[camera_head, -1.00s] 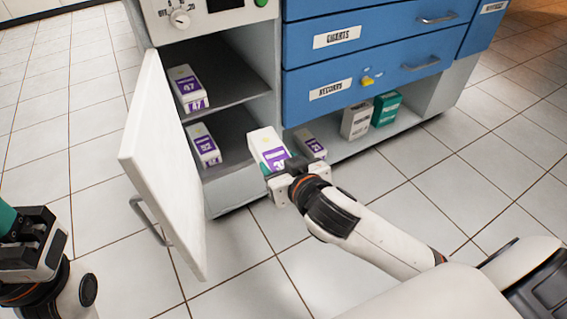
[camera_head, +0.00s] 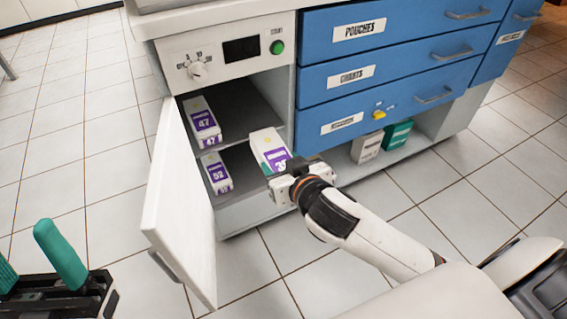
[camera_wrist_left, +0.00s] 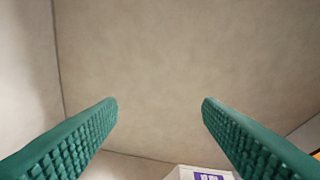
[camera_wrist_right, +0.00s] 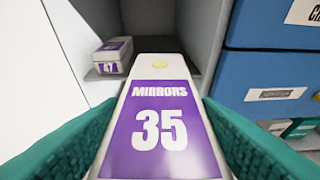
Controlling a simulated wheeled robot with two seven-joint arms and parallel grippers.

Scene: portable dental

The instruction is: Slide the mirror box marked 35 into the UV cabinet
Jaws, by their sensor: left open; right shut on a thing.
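The mirror box marked 35 (camera_head: 268,147) is white with a purple label. My right gripper (camera_head: 299,173) is shut on its near end. In the right wrist view the box (camera_wrist_right: 160,125) lies between the green fingers, its far end pointing at the open cabinet. The UV cabinet (camera_head: 226,58) has two shelves, and its white door (camera_head: 182,208) stands open. The box is at the opening's right side, about upper-shelf height; I cannot tell whether its far end is inside. My left gripper (camera_head: 62,262) is open and empty at the lower left, away from the cabinet.
A box marked 47 (camera_head: 202,121) is on the upper shelf and a box marked 52 (camera_head: 216,172) on the lower, both toward the left. Blue drawers (camera_head: 385,70) border the opening's right side. White and green boxes (camera_head: 397,135) stand below the drawers.

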